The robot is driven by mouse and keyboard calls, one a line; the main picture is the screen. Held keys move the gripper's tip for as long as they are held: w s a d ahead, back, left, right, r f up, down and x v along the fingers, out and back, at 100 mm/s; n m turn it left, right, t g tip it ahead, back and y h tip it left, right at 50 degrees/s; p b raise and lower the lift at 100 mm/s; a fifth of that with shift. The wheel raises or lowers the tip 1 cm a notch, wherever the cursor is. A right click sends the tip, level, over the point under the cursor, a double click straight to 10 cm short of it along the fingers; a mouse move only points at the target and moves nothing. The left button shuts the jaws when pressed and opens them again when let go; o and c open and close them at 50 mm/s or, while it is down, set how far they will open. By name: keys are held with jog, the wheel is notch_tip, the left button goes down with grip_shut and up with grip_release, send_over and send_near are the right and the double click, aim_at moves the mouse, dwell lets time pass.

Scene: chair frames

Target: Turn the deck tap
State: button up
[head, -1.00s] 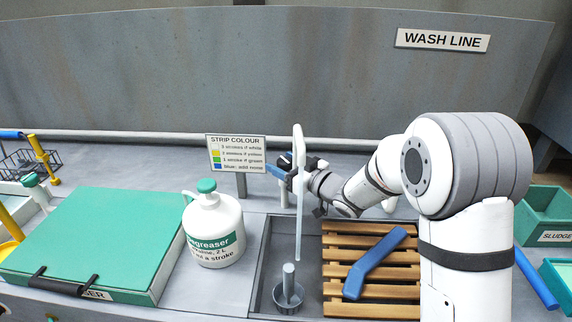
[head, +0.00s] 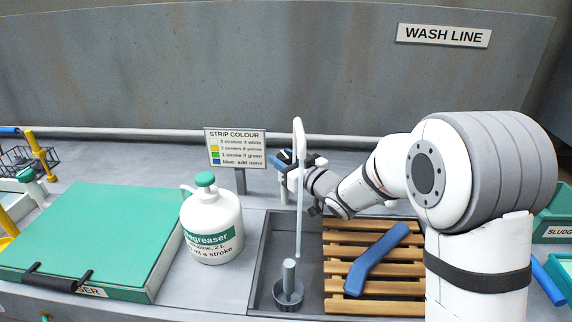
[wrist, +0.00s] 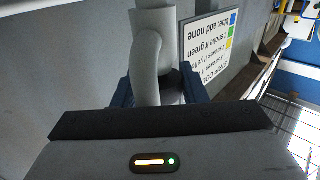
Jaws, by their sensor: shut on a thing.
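The blue finger pads show at the tap's upper part. In the wrist view the tap's pale grey column (wrist: 146,50) stands between the blue pads, with a curved piece beside it and a dark collar below. My gripper is shut on the tap. The exact contact is partly hidden.
A strip colour sign (head: 236,149) stands just left of the tap. A white degreaser jug (head: 213,220) stands left of the sink, beside a green-lidded box (head: 95,238).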

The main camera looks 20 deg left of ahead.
jog(key=shift+w, duration=0.1)
jog(key=o, duration=1)
jog(key=shift+c, duration=0.2)
jog(key=shift+d, duration=0.1)
jog(key=v, duration=0.7)
jog(key=shift+s+d, duration=0.25)
jog(key=shift+d, duration=0.05)
